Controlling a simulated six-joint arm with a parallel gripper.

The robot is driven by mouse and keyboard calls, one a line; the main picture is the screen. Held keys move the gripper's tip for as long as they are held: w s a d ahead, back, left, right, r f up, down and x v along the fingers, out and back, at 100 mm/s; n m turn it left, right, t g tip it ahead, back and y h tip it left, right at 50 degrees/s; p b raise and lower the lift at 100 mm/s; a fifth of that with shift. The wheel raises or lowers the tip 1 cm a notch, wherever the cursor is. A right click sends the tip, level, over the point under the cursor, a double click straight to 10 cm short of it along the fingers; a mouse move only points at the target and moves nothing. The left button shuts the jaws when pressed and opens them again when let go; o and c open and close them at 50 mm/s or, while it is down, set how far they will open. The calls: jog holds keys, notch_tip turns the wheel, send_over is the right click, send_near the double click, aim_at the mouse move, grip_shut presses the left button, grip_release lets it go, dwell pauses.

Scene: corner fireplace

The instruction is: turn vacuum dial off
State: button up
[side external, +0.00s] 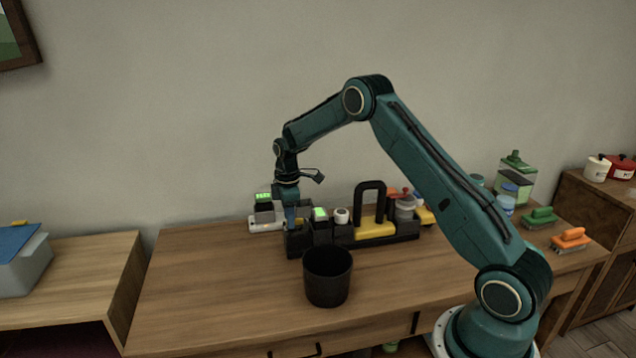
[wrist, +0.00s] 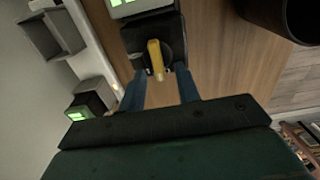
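The dial (wrist: 155,58) is a yellow pointer knob on a round dark base, mounted on a black unit (wrist: 133,38) in the wrist view. My gripper (wrist: 159,72) has its two blue fingers apart, one on each side of the knob's near end. I cannot tell whether either finger touches it. In the side external view, my gripper (side external: 291,222) points down at the left end of the black unit (side external: 298,244). The dial itself is hidden there by the gripper.
A black bin (side external: 328,275) stands just in front of the unit. A small box with a green display (side external: 264,208) is behind left. A yellow block with a black handle (side external: 374,228) sits to the right. The table's front left is clear.

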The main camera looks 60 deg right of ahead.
notch_tip(320, 180, up, 14)
jog(key=shift+f, duration=0.2)
dwell(0.4)
jog(key=s+a+r+m+t, duration=0.3)
jog(key=s+a+r+m, duration=0.1)
jog(key=s+a+r, duration=1)
jog(key=s+a+f+m+t, duration=0.1)
jog(key=s+a+m, duration=0.1)
jog(key=s, duration=0.9)
jog(key=s+a+f+m+t, duration=0.1)
jog(key=s+a+m, duration=0.1)
jog(key=s, duration=0.9)
jog(key=shift+m+t, duration=0.3)
jog(key=shift+m, duration=0.3)
